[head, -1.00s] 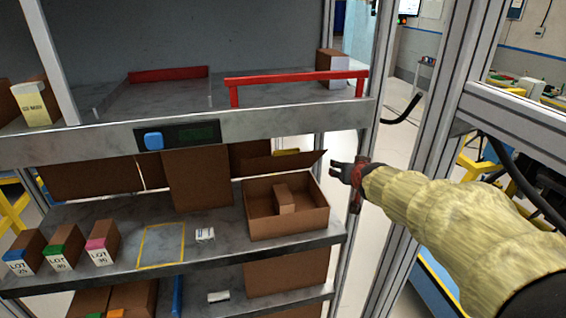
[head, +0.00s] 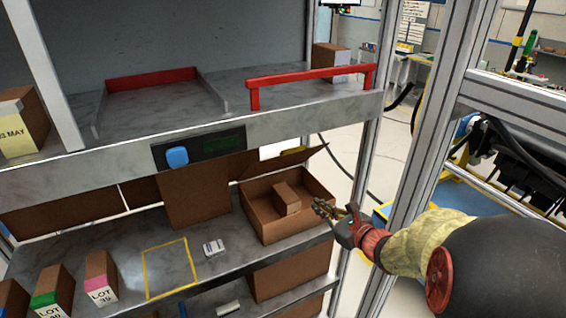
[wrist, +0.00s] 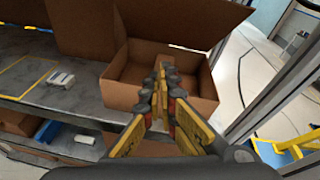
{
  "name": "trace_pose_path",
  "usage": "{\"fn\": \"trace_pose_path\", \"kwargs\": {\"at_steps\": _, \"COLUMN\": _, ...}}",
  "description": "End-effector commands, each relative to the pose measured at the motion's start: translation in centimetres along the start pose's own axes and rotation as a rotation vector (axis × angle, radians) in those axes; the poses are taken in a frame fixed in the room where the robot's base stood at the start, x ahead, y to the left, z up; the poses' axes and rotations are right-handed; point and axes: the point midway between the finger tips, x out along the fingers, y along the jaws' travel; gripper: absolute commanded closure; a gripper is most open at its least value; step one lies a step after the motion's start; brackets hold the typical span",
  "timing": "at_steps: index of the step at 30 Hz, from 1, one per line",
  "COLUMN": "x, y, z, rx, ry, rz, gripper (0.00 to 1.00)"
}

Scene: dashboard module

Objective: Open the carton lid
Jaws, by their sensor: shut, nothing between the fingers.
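The open-topped brown carton (head: 262,222) stands at the right end of the middle shelf. Its lid (head: 285,163) stands raised along the back edge, leaning back, and the inside shows. A small brown box (head: 287,199) lies inside. In the wrist view the carton (wrist: 140,91) is straight ahead, with the raised lid (wrist: 185,22) behind it. My gripper (head: 322,206) is shut and empty at the carton's right front side. In the wrist view its fingertips (wrist: 165,72) overlap the opening and hide part of the inside; I cannot tell whether they touch the carton.
The upper shelf with a red rail (head: 312,80) lies above the carton. A metal post (head: 425,140) stands close to my arm. A yellow-outlined square (head: 170,268) on the middle shelf is empty, beside a small white item (head: 214,248). Labelled lot boxes (head: 102,280) stand at left.

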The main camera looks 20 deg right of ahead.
Motion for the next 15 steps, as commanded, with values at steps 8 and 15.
{"fn": "trace_pose_path", "kwargs": {"at_steps": 8, "x": -0.8, "y": -2.5, "z": 5.0, "rx": 0.217, "ry": -0.216, "rz": -0.087, "gripper": 1.00}}
{"fn": "trace_pose_path", "kwargs": {"at_steps": 15, "x": 1.7, "y": -2.5, "z": 5.5, "rx": 0.226, "ry": -0.216, "rz": -0.079, "gripper": 1.00}}
